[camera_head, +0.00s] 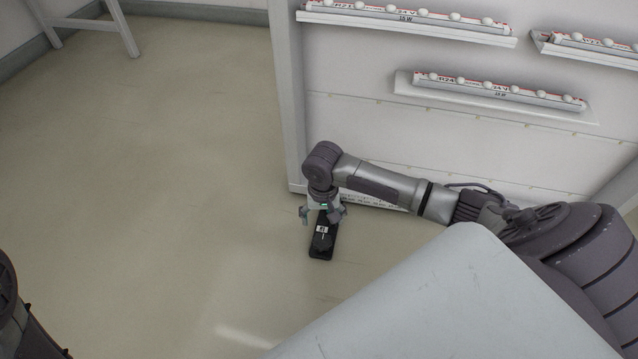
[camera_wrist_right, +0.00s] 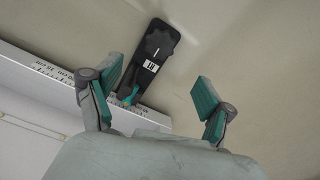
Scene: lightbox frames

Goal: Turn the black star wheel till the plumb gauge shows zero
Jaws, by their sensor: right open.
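A black plate (camera_head: 321,246) lies at the foot of the white panel, under my right gripper. The right wrist view shows the black star wheel (camera_wrist_right: 159,42) at the plate's far end, with a white line on it and a white label (camera_wrist_right: 150,66) beside it. A small teal part (camera_wrist_right: 131,96) shows at the plate's near end. My right gripper (camera_head: 321,215) points down and is open, its fingers (camera_wrist_right: 157,82) apart and empty. The wheel is beyond the fingertips, not between them. I cannot make out a plumb gauge or its reading. My left gripper is out of view.
The white panel (camera_head: 450,140) with lamp strips (camera_head: 410,15) stands behind the arm. A strip with printed marks (camera_wrist_right: 50,75) runs along its foot. A white stand's legs (camera_head: 125,28) are at upper left. The floor (camera_head: 170,170) to the left is clear.

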